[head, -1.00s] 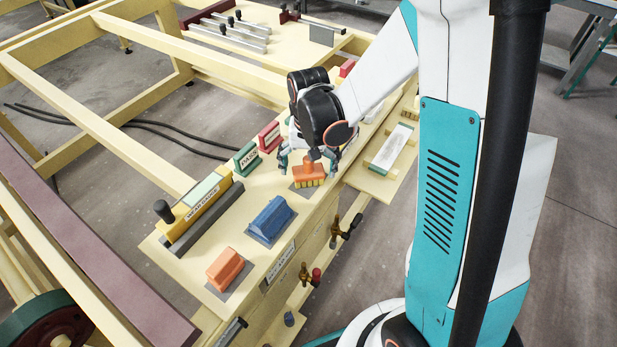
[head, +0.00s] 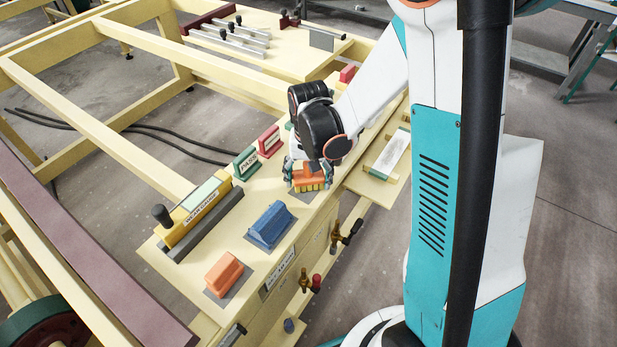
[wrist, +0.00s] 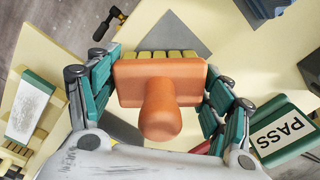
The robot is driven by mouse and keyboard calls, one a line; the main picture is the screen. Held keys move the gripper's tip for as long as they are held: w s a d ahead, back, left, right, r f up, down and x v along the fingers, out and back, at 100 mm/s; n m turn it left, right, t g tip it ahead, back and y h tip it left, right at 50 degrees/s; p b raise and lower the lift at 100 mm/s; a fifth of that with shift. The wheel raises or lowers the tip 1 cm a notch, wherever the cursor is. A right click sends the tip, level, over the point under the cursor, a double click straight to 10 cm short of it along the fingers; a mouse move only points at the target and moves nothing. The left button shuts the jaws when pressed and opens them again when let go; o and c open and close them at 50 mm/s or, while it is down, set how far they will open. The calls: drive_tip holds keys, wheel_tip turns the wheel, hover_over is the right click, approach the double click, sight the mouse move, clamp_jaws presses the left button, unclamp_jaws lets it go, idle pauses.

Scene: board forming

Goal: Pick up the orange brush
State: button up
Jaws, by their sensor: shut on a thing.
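The orange brush (head: 311,178) has an orange body and short yellow bristles, and it is at the right part of the cream bench, partly hidden under my wrist. In the wrist view the brush (wrist: 160,88) sits between the two teal-padded fingers, its rounded handle pointing toward the palm. My gripper (wrist: 160,85) is shut on the sides of the brush body. In the head view my gripper (head: 308,174) reaches down over it. A grey square pad (wrist: 172,32) shows beyond the bristles. I cannot tell whether the bristles touch the bench.
On the bench (head: 215,220) stand a blue block (head: 270,224), an orange block (head: 225,272), a green PASS block (head: 246,162), a red block (head: 269,141) and a yellow gauge (head: 200,212). A pale plate (head: 392,152) lies on the right-hand shelf.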

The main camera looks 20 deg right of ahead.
wheel_tip(320, 180, up, 20)
drive_tip(key=p, duration=0.5)
drive_tip(key=o, duration=0.3)
drive_tip(key=shift+f, duration=0.1)
